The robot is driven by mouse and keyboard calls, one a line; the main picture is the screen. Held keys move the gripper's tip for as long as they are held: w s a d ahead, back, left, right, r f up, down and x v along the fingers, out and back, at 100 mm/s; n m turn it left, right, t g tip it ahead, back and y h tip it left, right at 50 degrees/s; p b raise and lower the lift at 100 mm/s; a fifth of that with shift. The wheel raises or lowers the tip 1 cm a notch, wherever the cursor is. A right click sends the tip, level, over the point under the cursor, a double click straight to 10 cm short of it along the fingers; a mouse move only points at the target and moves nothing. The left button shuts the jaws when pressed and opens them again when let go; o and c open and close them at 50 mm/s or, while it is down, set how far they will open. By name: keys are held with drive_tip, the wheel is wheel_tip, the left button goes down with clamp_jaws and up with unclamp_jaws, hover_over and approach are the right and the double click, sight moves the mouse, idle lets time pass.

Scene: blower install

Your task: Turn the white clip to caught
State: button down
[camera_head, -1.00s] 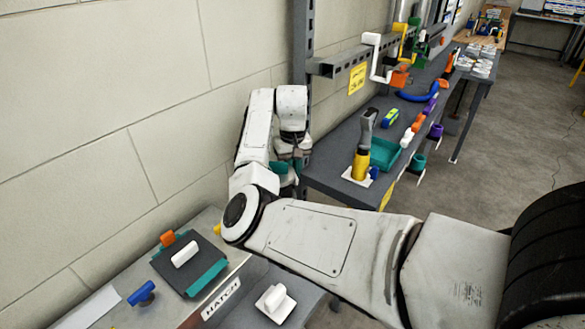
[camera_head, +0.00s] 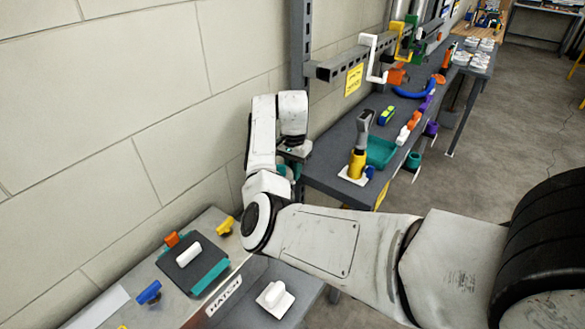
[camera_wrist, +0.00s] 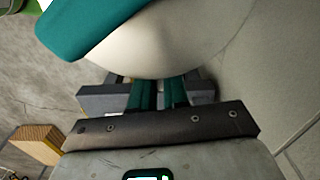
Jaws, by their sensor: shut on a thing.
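My gripper (camera_wrist: 157,95) is shut at the base of a large, cream, rounded thing (camera_wrist: 170,45) in the wrist view, with a teal part (camera_wrist: 90,25) at its upper left. The exact grip point is partly hidden. In the head view my gripper hangs by the wall, mostly hidden behind my arm, with some teal (camera_head: 284,171) showing there. Two white pieces could be the white clip: a bar (camera_head: 188,254) on the dark hatch plate and a knob on a white square base (camera_head: 274,295). I cannot tell which. My gripper is apart from both.
Orange (camera_head: 172,240), blue (camera_head: 148,292) and yellow (camera_head: 225,226) clips surround the hatch plate. A grey bench (camera_head: 335,150) holds a yellow-and-grey tool (camera_head: 359,150) and a teal tray (camera_head: 382,152). A metal rail (camera_head: 345,65) runs above it.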

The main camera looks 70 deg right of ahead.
drive_tip(key=shift+m, duration=0.6)
drive_tip(key=c, duration=1.1)
unclamp_jaws()
drive_tip(key=shift+r, duration=0.15)
wheel_tip(320, 180, up, 11)
drive_tip(key=shift+f+b, duration=0.2)
drive_tip(key=shift+b, duration=0.2)
